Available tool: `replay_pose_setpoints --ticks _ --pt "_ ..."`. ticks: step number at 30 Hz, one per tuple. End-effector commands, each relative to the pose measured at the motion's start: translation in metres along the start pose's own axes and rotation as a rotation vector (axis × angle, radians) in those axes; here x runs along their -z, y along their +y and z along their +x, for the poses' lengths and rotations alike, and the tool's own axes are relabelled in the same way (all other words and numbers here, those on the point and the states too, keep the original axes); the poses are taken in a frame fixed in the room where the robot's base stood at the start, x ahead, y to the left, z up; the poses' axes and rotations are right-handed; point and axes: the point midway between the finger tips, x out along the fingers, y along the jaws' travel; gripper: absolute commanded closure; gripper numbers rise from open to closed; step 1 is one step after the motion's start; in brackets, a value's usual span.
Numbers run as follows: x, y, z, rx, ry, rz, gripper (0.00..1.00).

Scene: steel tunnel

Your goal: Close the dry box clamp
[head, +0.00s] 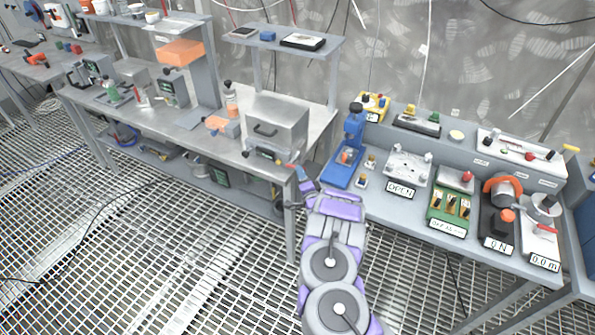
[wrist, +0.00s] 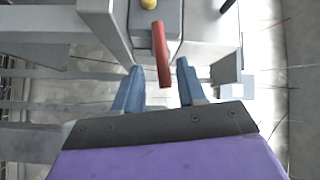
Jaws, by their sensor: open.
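The dry box appears to be the grey metal box (head: 277,122) with a dark front handle, at the right end of the steel bench in the head view. A red lever (wrist: 161,52), seemingly its clamp handle, sticks out toward me in the wrist view. The lever also shows as a small red bar (head: 291,165) below the box front in the head view. My gripper (head: 299,175) is open at the bench corner. In the wrist view its two blue fingers (wrist: 157,70) stand either side of the lever's end. I cannot tell whether they touch it.
A bench leg (head: 290,220) stands close left of my arm. A blue press (head: 348,150) and a grey panel table (head: 410,205) with labelled switches stand close on the right. A shelf (head: 285,38) rises behind the box. The grated floor (head: 150,260) is open at left.

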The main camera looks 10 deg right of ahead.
Motion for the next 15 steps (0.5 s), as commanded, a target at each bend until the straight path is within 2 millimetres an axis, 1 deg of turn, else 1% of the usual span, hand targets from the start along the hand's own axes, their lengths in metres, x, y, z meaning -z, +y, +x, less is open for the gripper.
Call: replay_pose_setpoints --ticks 1,6,10,15 --pt "-0.002 0.000 0.007 0.005 -0.002 -0.003 0.60" --pt "-0.003 0.000 0.026 0.002 -0.002 -0.006 0.60" --pt "-0.004 -0.001 0.035 0.003 -0.002 -0.003 0.60" --pt "-0.003 -0.002 0.041 0.003 -0.001 -0.001 0.60"
